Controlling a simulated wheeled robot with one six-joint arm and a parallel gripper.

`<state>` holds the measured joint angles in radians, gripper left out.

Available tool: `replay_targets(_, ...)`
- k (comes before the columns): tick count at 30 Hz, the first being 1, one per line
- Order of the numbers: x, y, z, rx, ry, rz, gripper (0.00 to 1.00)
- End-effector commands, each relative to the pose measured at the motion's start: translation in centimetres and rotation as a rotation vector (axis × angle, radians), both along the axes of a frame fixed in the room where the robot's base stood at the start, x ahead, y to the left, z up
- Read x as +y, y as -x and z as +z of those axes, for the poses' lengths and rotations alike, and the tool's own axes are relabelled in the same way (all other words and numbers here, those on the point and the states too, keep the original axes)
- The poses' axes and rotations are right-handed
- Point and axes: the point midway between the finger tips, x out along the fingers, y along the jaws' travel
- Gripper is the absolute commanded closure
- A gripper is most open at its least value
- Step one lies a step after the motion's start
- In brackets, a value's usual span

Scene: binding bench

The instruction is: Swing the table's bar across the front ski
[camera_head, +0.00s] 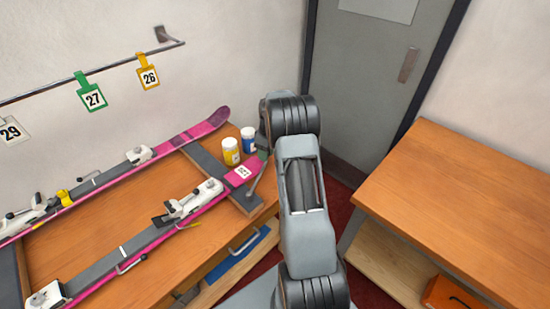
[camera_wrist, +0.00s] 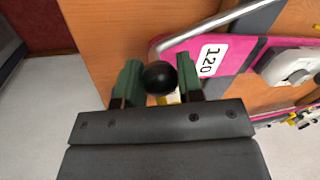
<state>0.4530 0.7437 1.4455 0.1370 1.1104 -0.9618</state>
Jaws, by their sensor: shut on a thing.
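The front ski (camera_head: 135,248), pink and grey with bindings, lies on the table (camera_head: 110,215). Its pink end with the tag 120 shows in the wrist view (camera_wrist: 232,52). The table's bar (camera_head: 256,177) is a thin grey metal rod by that end. In the wrist view the bar (camera_wrist: 205,24) runs from a black ball knob (camera_wrist: 158,78) up and right along the ski end's upper edge. I cannot tell whether it touches the ski. My gripper (camera_wrist: 160,83) has its green fingers shut on the knob. In the head view my arm hides most of the gripper.
A second pink ski (camera_head: 165,150) lies behind. Two small bottles, yellow (camera_head: 231,152) and blue (camera_head: 248,140), stand close beside the bar. Numbered tags hang on a wall rail (camera_head: 60,86). A wooden bench (camera_head: 470,205) is at right, a grey door (camera_head: 365,75) behind.

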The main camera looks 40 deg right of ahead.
Motion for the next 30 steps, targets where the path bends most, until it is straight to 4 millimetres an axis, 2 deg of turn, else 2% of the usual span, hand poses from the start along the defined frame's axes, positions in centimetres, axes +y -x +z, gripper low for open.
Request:
replay_targets(6, 2.7, -2.9, -0.1, -0.005, 0.005, 0.216, 1.0)
replay_targets(15, 6.8, -5.5, 0.0, -0.006, 0.004, 0.501, 1.0)
replay_targets(22, 10.2, -6.7, 0.0, -0.006, 0.003, 0.713, 1.0)
replay_targets(30, 13.7, -7.0, 0.1, -0.006, 0.003, 0.923, 1.0)
